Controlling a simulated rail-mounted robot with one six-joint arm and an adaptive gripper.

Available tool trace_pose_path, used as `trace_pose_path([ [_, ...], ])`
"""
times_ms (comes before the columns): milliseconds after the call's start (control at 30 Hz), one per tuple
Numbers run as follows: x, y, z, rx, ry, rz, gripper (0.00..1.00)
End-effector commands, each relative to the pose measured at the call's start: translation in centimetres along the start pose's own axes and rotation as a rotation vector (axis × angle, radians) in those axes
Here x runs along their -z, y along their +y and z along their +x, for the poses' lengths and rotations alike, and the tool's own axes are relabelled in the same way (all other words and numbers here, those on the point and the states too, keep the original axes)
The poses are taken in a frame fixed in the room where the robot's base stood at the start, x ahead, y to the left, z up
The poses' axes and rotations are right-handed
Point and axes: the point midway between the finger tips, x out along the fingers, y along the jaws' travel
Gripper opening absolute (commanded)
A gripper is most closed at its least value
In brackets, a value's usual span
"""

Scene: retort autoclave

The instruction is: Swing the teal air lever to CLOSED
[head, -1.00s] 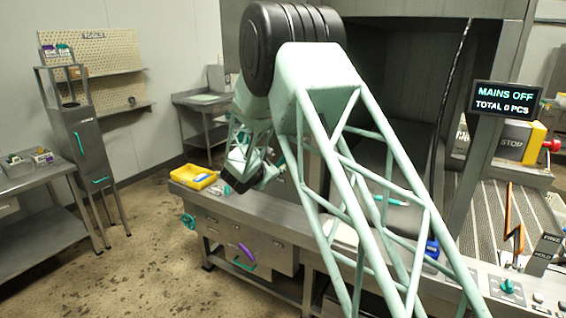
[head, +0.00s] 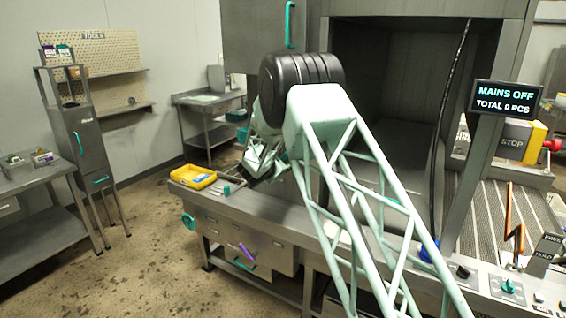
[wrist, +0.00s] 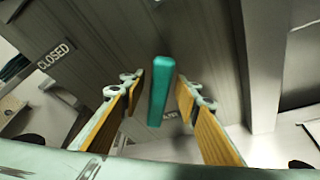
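In the wrist view, the teal lever (wrist: 160,92) is a short, smooth bar on a grey metal panel. It lies between the two fingers of my gripper (wrist: 160,84). The fingers are spread, with a gap showing on each side of the lever. A CLOSED label (wrist: 57,55) is on the panel to the left of the lever. Another small label (wrist: 169,116) shows near the lever's lower end, partly covered and too small to read. In the head view, my gripper (head: 258,163) is small and partly hidden behind my arm; I cannot pick out the lever there.
The dark chamber (head: 390,85) opens behind my arm. A black hose (head: 447,130) hangs at its right.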

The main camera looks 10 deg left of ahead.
Motion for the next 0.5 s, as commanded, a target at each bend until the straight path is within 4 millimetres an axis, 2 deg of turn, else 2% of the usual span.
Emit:
trace_pose_path([
  [367,-0.01,-0.02,0.27,0.0,0.0,0.0,0.3],
  [500,-0.01,-0.02,0.26,0.0,0.0,0.0,0.18],
])
